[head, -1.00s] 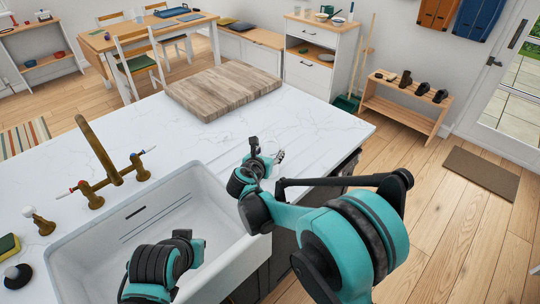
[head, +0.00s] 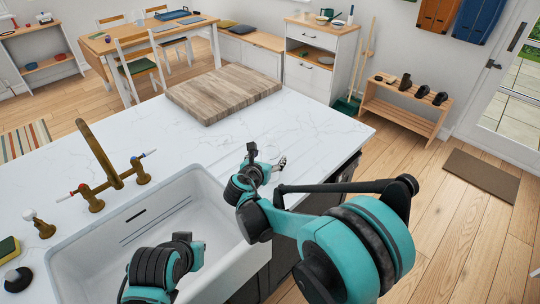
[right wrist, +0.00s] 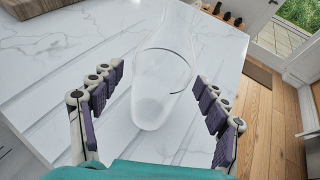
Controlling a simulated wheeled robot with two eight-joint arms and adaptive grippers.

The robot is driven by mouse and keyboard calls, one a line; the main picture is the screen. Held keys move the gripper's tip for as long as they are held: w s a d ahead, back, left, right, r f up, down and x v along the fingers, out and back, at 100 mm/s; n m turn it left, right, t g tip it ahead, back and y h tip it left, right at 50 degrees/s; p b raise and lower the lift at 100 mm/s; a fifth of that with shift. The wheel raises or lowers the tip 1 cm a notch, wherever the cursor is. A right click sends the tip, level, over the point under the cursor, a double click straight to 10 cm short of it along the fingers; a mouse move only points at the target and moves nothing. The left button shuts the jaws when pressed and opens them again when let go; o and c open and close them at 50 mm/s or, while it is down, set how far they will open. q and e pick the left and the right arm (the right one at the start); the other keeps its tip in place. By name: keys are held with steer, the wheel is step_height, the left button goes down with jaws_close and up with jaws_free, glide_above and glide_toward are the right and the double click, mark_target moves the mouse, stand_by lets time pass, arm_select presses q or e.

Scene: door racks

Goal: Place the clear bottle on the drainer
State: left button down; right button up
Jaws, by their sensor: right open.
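The clear bottle (right wrist: 160,85) is see-through and shows in the right wrist view, between the spread fingers of my right gripper (right wrist: 159,76). My right gripper (head: 279,163) is open over the counter, right of the sink; I cannot make out the bottle there in the head view. The drainer (head: 307,160) is the grooved part of the white counter beside the sink; grooves also show in the right wrist view (right wrist: 45,105). My left gripper is not in view; only part of that arm shows.
The white sink (head: 222,203) with a brass tap (head: 100,150) lies left of my right gripper. A wooden board (head: 222,92) rests on the far counter. A sponge (head: 8,248) lies at the left edge. The middle of the counter is clear.

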steer(key=p+v, duration=0.2)
steer(key=v, duration=0.8)
steer(key=s+d+r+m+g, duration=0.1)
steer(key=s+d+m+g, duration=0.1)
steer(key=s+d+m, duration=0.35)
steer(key=s+d+m+g, duration=0.2)
steer(key=d+m, duration=0.5)
steer(key=d, duration=0.2)
steer(key=s+d+f+m+g+y, duration=0.1)
steer(key=s+d+m+y, duration=0.1)
steer(key=s+m, duration=0.6)
steer(key=s+d+f+m+y, duration=0.1)
steer(key=s+d+m+y, duration=0.1)
steer(key=s+d+m, duration=0.2)
steer(key=s+m, duration=0.3)
steer(key=m, duration=0.5)
steer(key=shift+s+d+f+g, duration=0.25)
steer(key=shift+s+d+g, duration=0.15)
steer(key=shift+f+b, duration=0.65)
steer(key=shift+b, duration=0.05)
